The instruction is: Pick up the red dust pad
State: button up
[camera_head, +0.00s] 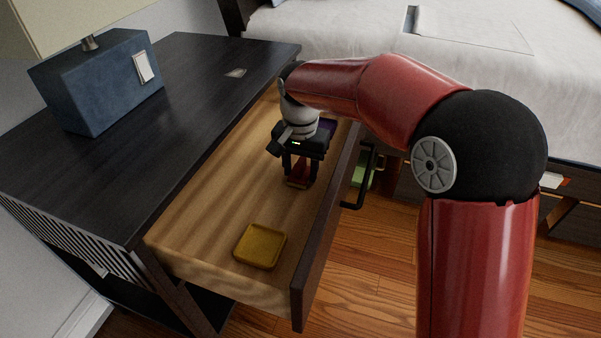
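A small red object, which looks like the red dust pad (300,172), is in the open drawer (205,215), partly hidden by my gripper. My gripper (299,178) points down into the drawer, with its two fingers apart and the red pad showing between them. I cannot tell whether the fingers touch the pad or whether it is lifted off the drawer bottom.
A yellow square tray-like pad (260,246) lies at the drawer's near end. A purple item (327,128) is behind my gripper. The drawer front (318,245) has a black handle (360,190). A blue lamp (98,82) stands on the dark desk (190,80).

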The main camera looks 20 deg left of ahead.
aim_at(301, 161)
jog(key=c, duration=0.4)
jog(key=shift+r, duration=0.15)
notch_tip(301, 161, up, 20)
jog(key=p, duration=0.4)
